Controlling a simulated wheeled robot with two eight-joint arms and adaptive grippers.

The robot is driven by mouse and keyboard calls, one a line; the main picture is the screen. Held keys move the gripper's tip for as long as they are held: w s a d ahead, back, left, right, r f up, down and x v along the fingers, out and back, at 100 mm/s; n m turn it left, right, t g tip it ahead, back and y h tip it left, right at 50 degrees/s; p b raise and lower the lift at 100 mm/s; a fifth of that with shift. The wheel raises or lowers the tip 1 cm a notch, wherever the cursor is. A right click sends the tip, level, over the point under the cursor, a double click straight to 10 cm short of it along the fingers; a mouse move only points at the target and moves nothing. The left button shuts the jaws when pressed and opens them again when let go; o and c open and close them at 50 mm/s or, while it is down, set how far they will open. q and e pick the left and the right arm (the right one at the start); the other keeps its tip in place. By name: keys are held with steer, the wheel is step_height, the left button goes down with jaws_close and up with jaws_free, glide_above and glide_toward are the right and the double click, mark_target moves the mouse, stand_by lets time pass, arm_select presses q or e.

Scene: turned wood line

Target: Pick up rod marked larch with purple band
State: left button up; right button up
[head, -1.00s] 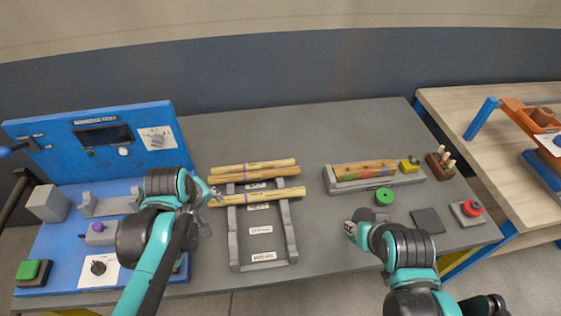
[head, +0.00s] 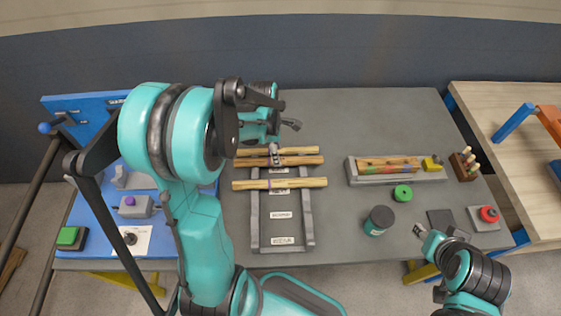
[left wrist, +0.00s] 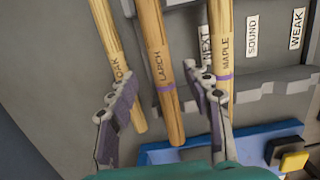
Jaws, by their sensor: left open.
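The larch rod (left wrist: 161,75), orange-brown with a purple band near its lower end, lies between the oak rod (left wrist: 119,62) and the maple rod (left wrist: 224,45) in the left wrist view. Maple also has a purple band; oak shows none. In the head view larch is the darker middle rod (head: 305,160). My left gripper (left wrist: 165,112) is open, one finger on each side of larch, the left finger overlapping oak and the right one near maple. Contact cannot be told. It shows over the rods in the head view (head: 284,140). My right gripper (head: 418,233) is near the table's front edge.
The grey rack (head: 309,222) has labelled slots. A grey tray (head: 352,175) with coloured rods, a green disc (head: 402,193) and a red button (head: 489,214) are at right. A blue station (head: 85,214) is at left. The table behind the tray is clear.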

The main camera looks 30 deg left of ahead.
arm_select(q)
steer(key=f, duration=0.1)
steer(key=f+b, duration=0.1)
steer(key=f, duration=0.2)
steer(key=shift+w+d, duration=0.15)
steer(key=shift+d, duration=0.15)
steer(key=shift+r, duration=0.15)
jaws_close()
